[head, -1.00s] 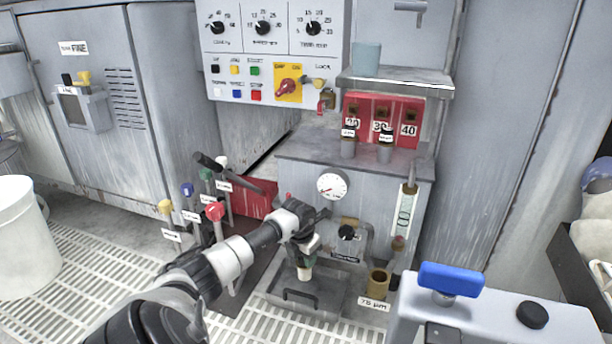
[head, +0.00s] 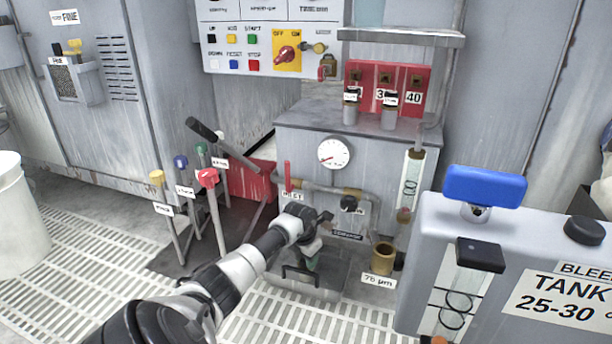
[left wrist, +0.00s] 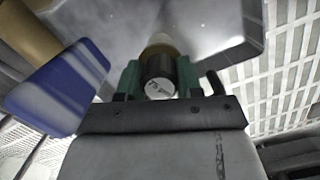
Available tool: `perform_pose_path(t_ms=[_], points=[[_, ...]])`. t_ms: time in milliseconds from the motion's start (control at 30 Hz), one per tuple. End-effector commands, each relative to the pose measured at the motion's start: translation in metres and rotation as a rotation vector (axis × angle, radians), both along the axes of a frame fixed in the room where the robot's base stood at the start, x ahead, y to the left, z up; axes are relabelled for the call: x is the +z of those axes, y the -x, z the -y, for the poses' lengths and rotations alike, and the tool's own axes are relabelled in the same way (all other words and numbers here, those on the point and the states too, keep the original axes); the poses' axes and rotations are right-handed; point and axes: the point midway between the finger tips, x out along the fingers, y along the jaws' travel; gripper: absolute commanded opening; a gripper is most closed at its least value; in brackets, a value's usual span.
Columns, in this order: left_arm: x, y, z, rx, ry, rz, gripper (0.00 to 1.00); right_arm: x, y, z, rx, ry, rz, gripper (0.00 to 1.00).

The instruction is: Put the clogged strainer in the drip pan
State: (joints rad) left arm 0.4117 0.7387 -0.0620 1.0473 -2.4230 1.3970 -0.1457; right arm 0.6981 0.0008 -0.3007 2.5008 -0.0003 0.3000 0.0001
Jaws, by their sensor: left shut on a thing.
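My left gripper (head: 312,258) reaches down over the drip pan (head: 338,283), a grey tray with a dark handle on the floor in front of the grey cabinet. In the left wrist view, its green fingertips (left wrist: 160,80) are shut on a short cylinder, apparently the clogged strainer (left wrist: 158,68), with a silver end, a dark band and a pale brownish part beyond. The grey pan (left wrist: 215,32) shows behind it. In the head view my wrist and fingers hide most of the strainer. I cannot tell whether it touches the pan floor. My right gripper is not in view.
A brass cup (head: 383,258) stands right of the pan, by a "75 µm" label. Levers with coloured knobs (head: 207,178) stand to the left. A pipe (head: 325,188) and gauge (head: 334,153) are behind. A tank with a blue handle (head: 484,187) is at the right.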

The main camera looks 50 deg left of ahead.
Motion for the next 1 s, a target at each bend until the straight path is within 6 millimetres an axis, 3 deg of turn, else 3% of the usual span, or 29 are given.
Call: perform_pose_path(t_ms=[267, 300, 433, 767, 1000], points=[[-0.002, 0.0, 0.0, -0.001, -0.002, 0.0, 0.09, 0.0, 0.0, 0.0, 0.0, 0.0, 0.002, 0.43], [-0.001, 0.0, 0.0, -0.001, -0.001, 0.0, 0.42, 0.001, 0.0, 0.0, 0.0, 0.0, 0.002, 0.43], [-0.001, 0.0, 0.0, -0.001, -0.001, 0.0, 0.61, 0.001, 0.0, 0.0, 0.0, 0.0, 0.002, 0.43], [0.004, 0.0, 0.0, 0.0, 0.0, 0.001, 0.61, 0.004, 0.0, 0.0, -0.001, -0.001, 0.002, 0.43], [0.048, 0.006, 0.0, -0.002, -0.005, 0.0, 0.61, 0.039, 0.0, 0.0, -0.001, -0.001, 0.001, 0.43]])
